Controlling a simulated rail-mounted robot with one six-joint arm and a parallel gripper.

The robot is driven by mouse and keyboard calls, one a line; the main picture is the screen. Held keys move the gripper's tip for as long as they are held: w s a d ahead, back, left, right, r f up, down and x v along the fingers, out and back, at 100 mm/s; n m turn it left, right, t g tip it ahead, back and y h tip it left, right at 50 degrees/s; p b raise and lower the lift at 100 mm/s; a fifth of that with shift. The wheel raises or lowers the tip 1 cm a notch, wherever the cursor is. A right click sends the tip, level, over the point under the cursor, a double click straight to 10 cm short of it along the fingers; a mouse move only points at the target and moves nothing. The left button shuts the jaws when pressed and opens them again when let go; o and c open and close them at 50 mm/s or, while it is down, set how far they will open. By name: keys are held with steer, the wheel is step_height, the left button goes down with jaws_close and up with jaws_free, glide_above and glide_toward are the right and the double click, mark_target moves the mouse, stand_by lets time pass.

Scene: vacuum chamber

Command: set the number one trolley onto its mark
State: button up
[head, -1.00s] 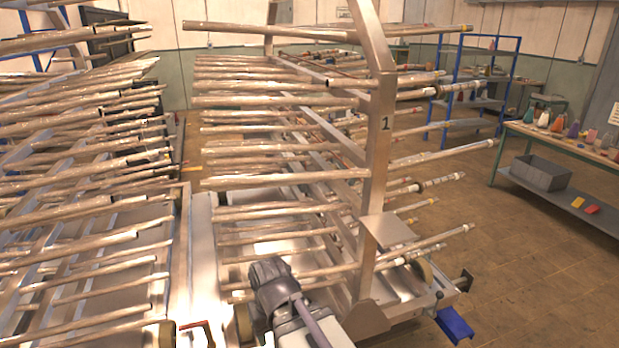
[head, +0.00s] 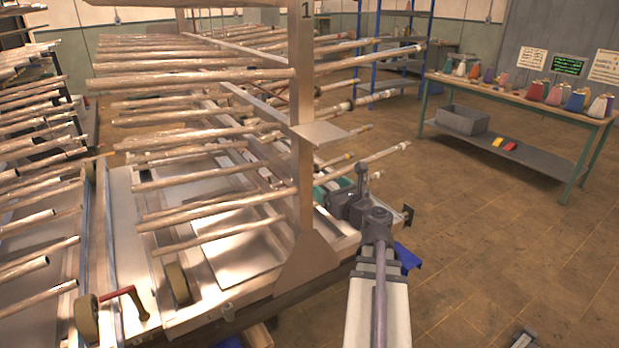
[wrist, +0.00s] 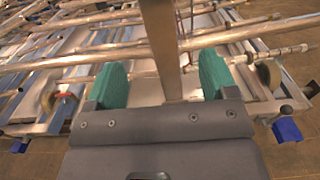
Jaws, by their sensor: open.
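The number one trolley (head: 303,110) is a metal rack with "1" on its upright post and long wrapped rods sticking out on both sides. It stands in the left and middle of the head view. My gripper (head: 333,190) is just right of the post, below a small flat plate. In the wrist view my gripper (wrist: 160,78) is open, its green pads apart, with the trolley's post (wrist: 160,40) showing between them. I cannot tell whether either pad touches it. No floor mark for the trolley can be made out.
Another loaded rack (head: 35,215) stands close on the left. A workbench (head: 520,97) with coloured bottles and a grey bin (head: 463,120) stands at the right, a blue shelf (head: 395,40) at the back.

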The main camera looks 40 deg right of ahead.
mark_target(307, 170)
steer(key=w, duration=0.3)
steer(key=w+d, duration=0.1)
steer(key=w, duration=0.7)
steer(key=shift+d, duration=0.25)
steer(key=shift+s, duration=0.1)
steer(key=shift+c, duration=0.4)
